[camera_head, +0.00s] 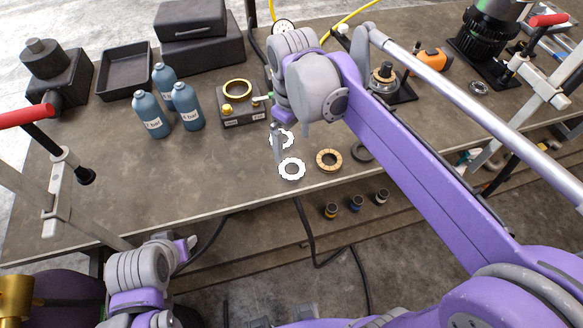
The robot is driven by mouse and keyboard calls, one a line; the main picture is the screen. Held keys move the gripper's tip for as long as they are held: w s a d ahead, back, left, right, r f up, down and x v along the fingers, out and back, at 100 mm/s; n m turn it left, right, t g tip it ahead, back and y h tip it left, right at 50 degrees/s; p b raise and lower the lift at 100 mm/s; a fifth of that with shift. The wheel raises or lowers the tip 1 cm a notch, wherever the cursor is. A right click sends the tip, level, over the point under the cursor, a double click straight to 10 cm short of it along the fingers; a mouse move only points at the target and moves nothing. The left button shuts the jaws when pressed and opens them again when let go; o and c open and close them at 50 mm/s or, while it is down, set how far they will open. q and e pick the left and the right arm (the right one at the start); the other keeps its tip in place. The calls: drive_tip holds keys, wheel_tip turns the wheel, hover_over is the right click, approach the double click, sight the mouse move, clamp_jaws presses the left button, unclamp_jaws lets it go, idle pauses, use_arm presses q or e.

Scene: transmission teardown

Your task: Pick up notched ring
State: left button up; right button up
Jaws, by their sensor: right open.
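Two white rings with notched edges lie on the brown workbench (235,165). The nearer notched ring (282,172) is in plain view. The farther notched ring (289,134) is partly hidden behind a finger of my right gripper (279,146). My right gripper points down at the farther ring and is open. I cannot tell whether it touches that ring. My left arm is folded at the bottom left, off the bench front. Its gripper (187,248) shows only in part, and its fingers cannot be made out.
A tan ring (329,152) and a dark ring (362,145) lie to the right. Blue bottles (152,120) and a grey box with a brass ring (242,112) stand left. Small cylinders (357,201) stand below the bench's front edge. The bench left of the white rings is clear.

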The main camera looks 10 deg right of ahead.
hover_over(292, 171)
drive_tip(key=f, duration=0.4)
drive_tip(key=shift+d, duration=0.2)
drive_tip(key=shift+s+a+f, duration=0.15)
drive_tip(key=shift+s+f, duration=0.05)
drive_tip(key=shift+f, duration=0.35)
wheel_tip(292, 171, down, 5)
drive_tip(key=shift+w+a, duration=0.1)
drive_tip(key=c, duration=1.5)
drive_tip(key=shift+r, duration=0.15)
